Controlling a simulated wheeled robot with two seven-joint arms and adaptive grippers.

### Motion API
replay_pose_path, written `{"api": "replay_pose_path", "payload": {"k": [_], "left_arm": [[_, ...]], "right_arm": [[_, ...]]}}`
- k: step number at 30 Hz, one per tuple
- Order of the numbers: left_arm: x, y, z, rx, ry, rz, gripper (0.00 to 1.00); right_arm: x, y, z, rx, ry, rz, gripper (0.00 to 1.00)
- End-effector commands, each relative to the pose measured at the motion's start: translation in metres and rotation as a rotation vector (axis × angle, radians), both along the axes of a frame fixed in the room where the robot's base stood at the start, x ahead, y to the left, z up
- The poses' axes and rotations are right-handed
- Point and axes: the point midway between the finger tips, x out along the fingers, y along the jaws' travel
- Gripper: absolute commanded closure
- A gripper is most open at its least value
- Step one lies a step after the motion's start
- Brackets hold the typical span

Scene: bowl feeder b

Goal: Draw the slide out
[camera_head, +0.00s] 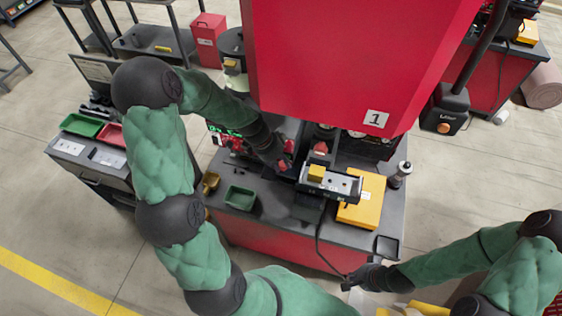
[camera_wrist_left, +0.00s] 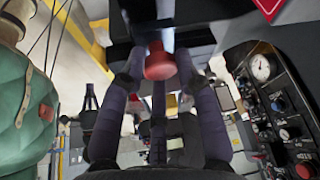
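A red knob (camera_wrist_left: 160,62) shows in the left wrist view, in front of a dark housing; I take it to be the slide's handle. The slide body itself I cannot make out. My left gripper (camera_wrist_left: 162,78) has its dark fingers spread on both sides of the knob; contact is not clear. In the head view the left gripper (camera_head: 284,166) is at the dark machine under the red cover, where a bit of red shows at its tips. My right gripper (camera_head: 352,282) is low at the right, away from the machine; its fingers are too small to read.
A red cover (camera_head: 355,55) marked 1 hangs over the bench. A second red knob (camera_head: 320,148), a grey fixture (camera_head: 345,187) with a yellow block, a yellow box (camera_head: 362,200) and a green tray (camera_head: 240,198) are nearby. A gauge panel (camera_wrist_left: 270,100) stands right of the left gripper.

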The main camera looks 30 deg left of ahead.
Motion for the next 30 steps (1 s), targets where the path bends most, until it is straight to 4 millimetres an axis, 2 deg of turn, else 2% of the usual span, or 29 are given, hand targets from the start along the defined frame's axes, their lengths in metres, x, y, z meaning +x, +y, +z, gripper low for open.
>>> {"api": "replay_pose_path", "payload": {"k": [8, 14, 20, 30], "left_arm": [[0.000, 0.002, 0.000, 0.000, -0.001, 0.001, 1.00], [-0.004, 0.023, -0.002, 0.002, -0.003, 0.005, 1.00], [-0.014, 0.066, -0.005, 0.005, -0.006, 0.010, 1.00], [-0.037, 0.159, -0.003, 0.006, -0.004, 0.009, 1.00]], "right_arm": [[0.000, 0.000, -0.002, 0.000, 0.000, 0.000, 1.00], [0.000, 0.000, -0.017, 0.000, 0.000, 0.000, 1.00], [0.000, 0.000, -0.046, 0.000, 0.000, 0.000, 1.00], [0.000, 0.000, -0.090, 0.000, 0.000, 0.000, 1.00]]}}
